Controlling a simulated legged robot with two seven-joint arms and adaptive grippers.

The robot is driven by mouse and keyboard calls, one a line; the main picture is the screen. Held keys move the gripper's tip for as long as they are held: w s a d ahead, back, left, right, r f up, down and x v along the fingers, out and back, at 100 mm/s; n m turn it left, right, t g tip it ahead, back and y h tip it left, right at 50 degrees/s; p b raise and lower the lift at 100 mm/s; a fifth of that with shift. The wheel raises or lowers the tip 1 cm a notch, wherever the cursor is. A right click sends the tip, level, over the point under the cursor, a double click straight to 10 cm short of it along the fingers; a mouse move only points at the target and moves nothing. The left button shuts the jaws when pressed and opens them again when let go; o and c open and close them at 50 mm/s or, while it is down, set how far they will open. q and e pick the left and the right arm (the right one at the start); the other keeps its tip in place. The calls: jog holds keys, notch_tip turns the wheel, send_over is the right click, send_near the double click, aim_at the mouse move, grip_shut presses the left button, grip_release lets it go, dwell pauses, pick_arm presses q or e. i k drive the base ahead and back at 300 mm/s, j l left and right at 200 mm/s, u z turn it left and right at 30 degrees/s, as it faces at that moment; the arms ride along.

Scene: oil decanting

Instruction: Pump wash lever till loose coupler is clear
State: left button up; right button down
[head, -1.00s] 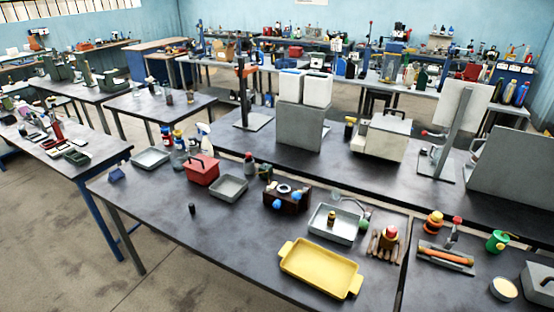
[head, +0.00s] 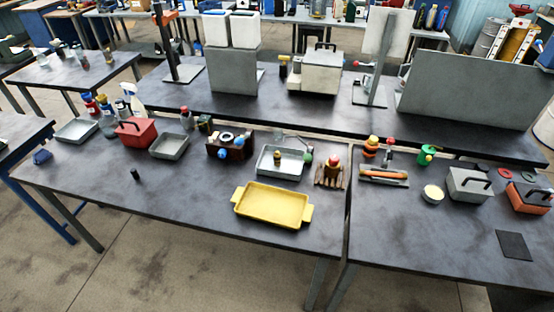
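A shallow grey tray (head: 262,171) stands on the front table, with a small dark and yellow piece (head: 277,156) inside it that may be the loose coupler. A thin curved grey rod (head: 297,137) arches at the tray's back right, with a green knob (head: 308,158) near the tray's right edge. I cannot tell whether this is the wash lever. Another red-knobbed upright (head: 390,143) stands behind a holder with an orange bar (head: 383,174). Dirt on the small piece is too small to make out. Neither of my grippers is in view.
A yellow tray (head: 272,204) lies in front of the grey tray. A dark box with blue knobs (head: 230,146) stands to its left, and a wooden rack with a red-topped item (head: 331,170) to its right. The front table's left front is mostly clear.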

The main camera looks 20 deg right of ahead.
aim_at(307, 157)
jog(key=i+j+z, duration=0.6)
jog(key=i+j, duration=0.1)
jog(key=i, duration=0.05)
